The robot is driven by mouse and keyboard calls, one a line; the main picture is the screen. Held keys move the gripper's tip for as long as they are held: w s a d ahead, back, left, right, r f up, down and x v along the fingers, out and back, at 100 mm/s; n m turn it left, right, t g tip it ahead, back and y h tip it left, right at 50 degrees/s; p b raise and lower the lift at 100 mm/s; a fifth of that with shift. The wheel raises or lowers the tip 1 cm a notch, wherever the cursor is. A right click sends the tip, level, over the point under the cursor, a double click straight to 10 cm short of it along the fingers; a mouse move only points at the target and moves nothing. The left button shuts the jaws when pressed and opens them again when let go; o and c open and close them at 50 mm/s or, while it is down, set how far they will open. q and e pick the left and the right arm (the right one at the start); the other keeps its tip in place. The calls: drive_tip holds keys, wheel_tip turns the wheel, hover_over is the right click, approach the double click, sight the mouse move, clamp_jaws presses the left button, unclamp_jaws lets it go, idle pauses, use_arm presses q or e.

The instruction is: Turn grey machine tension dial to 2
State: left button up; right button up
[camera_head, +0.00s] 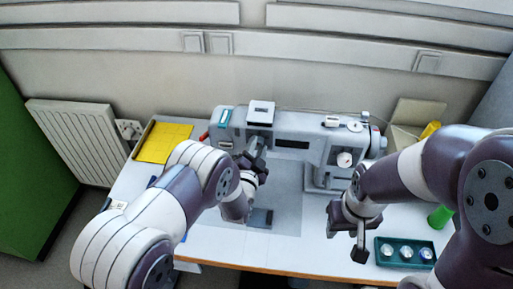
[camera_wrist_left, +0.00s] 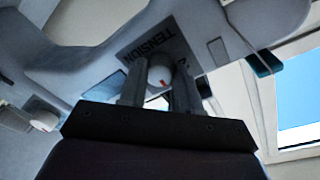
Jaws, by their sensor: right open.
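The grey machine (camera_head: 290,128) is a sewing machine on the white table. My left gripper (camera_head: 256,150) is at the machine's left end and hides this dial in the head view. In the left wrist view the left gripper's fingers (camera_wrist_left: 160,90) stand on either side of the dial. I cannot tell whether they press on it.
Another round white dial (camera_head: 344,159) is on the machine's right column. A dark green tray (camera_head: 379,255) with spools stands at the front right, near a green cone (camera_head: 440,216). A yellow sheet (camera_head: 163,142) lies at the back left.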

use_arm(q)
drive_tip(key=shift+c, duration=1)
drive_tip(key=shift+f+n+b, duration=0.25)
drive_tip(key=shift+n+b, duration=0.95)
drive_tip(key=shift+b, duration=0.05)
drive_tip(key=n+b, duration=0.2)
drive_tip(key=shift+n+t, duration=0.3)
drive_tip(key=shift+n, duration=0.1)
drive_tip(key=n+b, duration=0.4)
drive_tip(key=shift+n, duration=0.3)
drive_tip(key=shift+n+t+y+b, duration=0.35)
drive_tip(key=shift+n+b, duration=0.55)
drive_tip(key=shift+n, duration=0.4)
drive_tip(key=shift+r, duration=0.1)
drive_tip(key=o, duration=1.1)
drive_tip(key=shift+c, duration=0.2)
